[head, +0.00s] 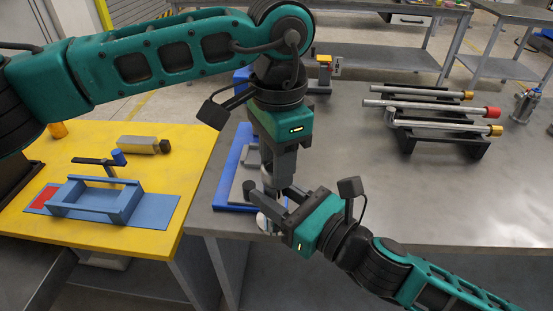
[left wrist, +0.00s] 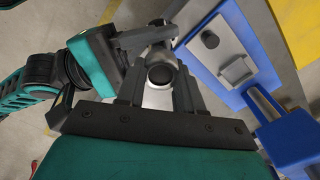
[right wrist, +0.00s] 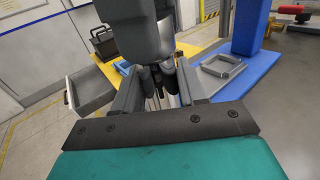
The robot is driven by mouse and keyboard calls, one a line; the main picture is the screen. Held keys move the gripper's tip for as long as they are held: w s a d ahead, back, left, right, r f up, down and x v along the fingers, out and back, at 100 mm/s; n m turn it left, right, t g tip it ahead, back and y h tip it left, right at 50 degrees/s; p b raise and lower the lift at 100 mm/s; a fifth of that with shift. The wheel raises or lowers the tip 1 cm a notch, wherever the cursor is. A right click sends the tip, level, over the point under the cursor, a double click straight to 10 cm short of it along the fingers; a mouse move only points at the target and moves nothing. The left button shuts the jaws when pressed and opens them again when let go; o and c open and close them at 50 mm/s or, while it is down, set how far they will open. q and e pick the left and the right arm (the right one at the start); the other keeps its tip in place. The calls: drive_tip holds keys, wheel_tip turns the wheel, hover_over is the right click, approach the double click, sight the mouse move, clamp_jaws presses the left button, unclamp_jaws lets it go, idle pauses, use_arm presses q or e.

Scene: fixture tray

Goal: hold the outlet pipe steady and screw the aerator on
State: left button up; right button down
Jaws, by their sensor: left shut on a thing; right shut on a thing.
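My left gripper (head: 270,180) points straight down over the front edge of the steel table. It is shut on a small round silver part with a dark end (left wrist: 160,77), which I take for the aerator. My right gripper (head: 274,207) reaches in from the lower right, just below the left one. It is shut on a part that I take for the outlet pipe, mostly hidden by the fingers. A white rounded piece (head: 264,222) shows below the right gripper. The two grippers are close together, and I cannot tell whether the aerator and pipe touch.
A blue fixture tray (head: 226,190) with a grey square frame lies behind the grippers. At left, a yellow table (head: 165,225) carries a blue holder (head: 95,205). A dark rack (head: 440,142) with several silver rods stands at right. The steel table's middle is clear.

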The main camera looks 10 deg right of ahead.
use_arm(q)
drive_tip(key=o, duration=1)
drive_tip(key=shift+r, duration=2.3)
